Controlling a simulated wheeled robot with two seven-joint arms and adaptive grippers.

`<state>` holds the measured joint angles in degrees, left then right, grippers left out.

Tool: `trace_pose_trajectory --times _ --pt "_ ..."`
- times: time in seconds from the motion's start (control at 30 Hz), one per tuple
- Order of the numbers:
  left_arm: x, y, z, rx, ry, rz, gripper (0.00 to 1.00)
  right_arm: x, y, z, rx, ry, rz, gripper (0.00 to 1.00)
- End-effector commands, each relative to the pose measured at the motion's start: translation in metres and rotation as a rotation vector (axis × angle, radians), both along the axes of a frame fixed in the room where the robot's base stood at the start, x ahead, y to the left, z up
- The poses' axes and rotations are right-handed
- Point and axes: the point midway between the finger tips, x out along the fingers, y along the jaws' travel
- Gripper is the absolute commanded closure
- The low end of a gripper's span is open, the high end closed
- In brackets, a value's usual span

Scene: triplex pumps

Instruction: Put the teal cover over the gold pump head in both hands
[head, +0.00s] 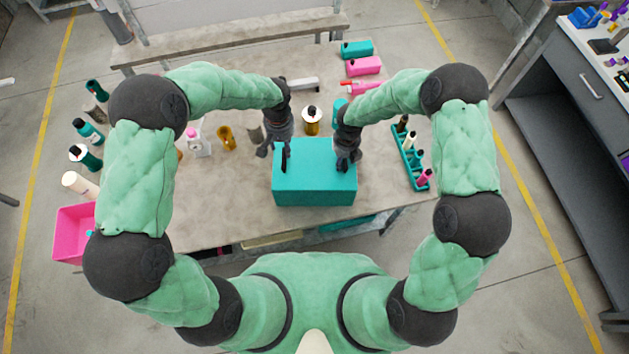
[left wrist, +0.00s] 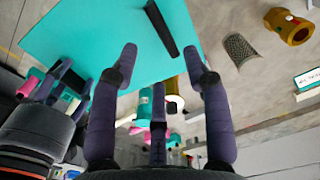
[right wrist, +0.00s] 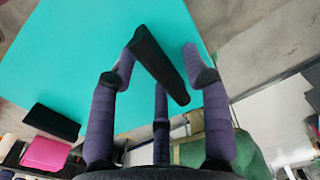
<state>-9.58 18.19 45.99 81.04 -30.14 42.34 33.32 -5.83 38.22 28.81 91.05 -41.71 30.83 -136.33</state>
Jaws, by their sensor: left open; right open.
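The teal cover (head: 315,188) is a box at the table's near edge, with a black bar handle towards each side. My left gripper (head: 273,152) is open at the left handle (left wrist: 162,28), which shows ahead of its fingertips in the left wrist view. My right gripper (head: 348,157) is open at the right handle (right wrist: 158,62), which shows between its fingers in the right wrist view. A gold piece with a white top and black tip (head: 311,120) stands behind the cover. Another gold piece (head: 226,138) stands further left. I cannot tell which is the pump head.
Several bottles and a white-and-pink item (head: 199,143) stand at the left. A pink bin (head: 75,233) is beyond the left edge. A teal rack (head: 409,160) with bottles is at the right. Teal (head: 357,49) and pink (head: 364,66) boxes lie at the back.

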Motion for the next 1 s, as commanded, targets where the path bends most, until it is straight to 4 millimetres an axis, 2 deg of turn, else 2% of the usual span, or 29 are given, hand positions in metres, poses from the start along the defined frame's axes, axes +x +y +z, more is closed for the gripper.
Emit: trace_pose_trajectory --times 0.03,0.2,0.43,0.57,0.8,1.0 --pt "0.001 0.000 0.009 -0.001 -0.003 0.001 0.52 0.000 0.000 0.000 0.000 0.000 0.000 0.52" --pt "0.000 0.000 0.026 0.000 -0.001 0.000 0.52 0.000 0.000 0.000 0.000 0.000 0.000 0.52" --pt "0.000 0.000 0.033 -0.001 0.001 0.000 0.52 0.001 0.000 0.010 0.000 -0.002 0.000 0.52" --pt "0.000 0.000 0.033 -0.001 0.001 0.000 0.52 0.001 0.000 0.031 0.000 -0.004 -0.001 0.52" --pt "0.000 0.000 0.032 -0.001 0.001 0.000 0.52 0.001 0.000 0.079 0.000 -0.004 -0.001 0.52" --pt "0.000 0.000 0.032 -0.001 0.000 0.000 0.52 0.001 0.000 0.107 0.000 -0.002 -0.001 0.52"
